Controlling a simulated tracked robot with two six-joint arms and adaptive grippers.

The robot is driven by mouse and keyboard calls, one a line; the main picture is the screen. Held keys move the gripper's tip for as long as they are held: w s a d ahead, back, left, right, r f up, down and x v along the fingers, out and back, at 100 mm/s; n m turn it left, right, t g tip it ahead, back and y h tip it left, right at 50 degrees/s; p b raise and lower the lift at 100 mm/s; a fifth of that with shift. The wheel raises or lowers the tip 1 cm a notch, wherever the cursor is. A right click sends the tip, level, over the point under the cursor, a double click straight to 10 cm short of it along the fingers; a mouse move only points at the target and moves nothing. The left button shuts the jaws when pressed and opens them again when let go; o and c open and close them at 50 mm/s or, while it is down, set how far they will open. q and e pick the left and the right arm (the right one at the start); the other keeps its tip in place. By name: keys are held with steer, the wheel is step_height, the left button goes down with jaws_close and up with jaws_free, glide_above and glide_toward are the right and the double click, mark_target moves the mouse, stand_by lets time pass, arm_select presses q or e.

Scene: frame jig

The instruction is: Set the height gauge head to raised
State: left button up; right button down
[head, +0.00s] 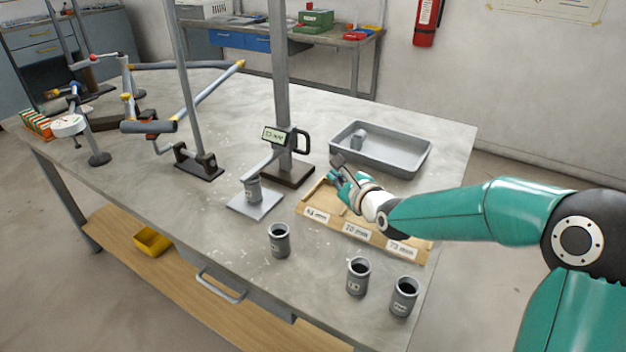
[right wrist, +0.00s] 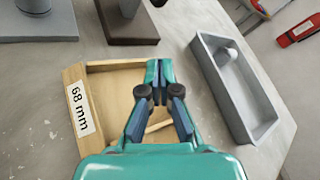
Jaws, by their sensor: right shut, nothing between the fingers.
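The height gauge is a tall grey post (head: 281,80) on a dark base (head: 287,174). Its head (head: 276,135), with a small lit display and a dark loop handle (head: 302,141), sits low on the post. An arm from the head slants down toward a grey cylinder (head: 253,190) on a flat metal plate (head: 254,204); I cannot tell whether they touch. My right gripper (head: 341,163) is shut and empty, right of the gauge base, above the wooden tray. The right wrist view shows its fingers (right wrist: 159,68) together and part of the gauge base (right wrist: 127,22). My left gripper is out of view.
The wooden tray (head: 308,205) has labelled compartments. A grey metal bin (head: 395,160) holding a small part stands behind it. Grey cylinders (head: 279,241) stand along the front edge. Another post (head: 189,100) and clamp fixtures stand left of the gauge.

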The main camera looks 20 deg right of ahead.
steer(key=shift+f, duration=0.6)
steer(key=shift+w, duration=0.45)
steer(key=p+x, duration=0.1)
steer(key=x, duration=0.8)
steer(key=shift+w+d+p, duration=0.1)
steer(key=shift+p, duration=0.2)
steer(key=r, duration=0.1)
steer(key=a+r+p, duration=0.1)
steer(key=r, duration=0.1)
steer(key=shift+s+a+r, duration=0.1)
steer(key=shift+s+a, duration=0.25)
steer(key=shift+s, duration=0.05)
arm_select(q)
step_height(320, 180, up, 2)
arm_select(e)
steer(key=shift+a, duration=0.15)
steer(key=shift+r, duration=0.1)
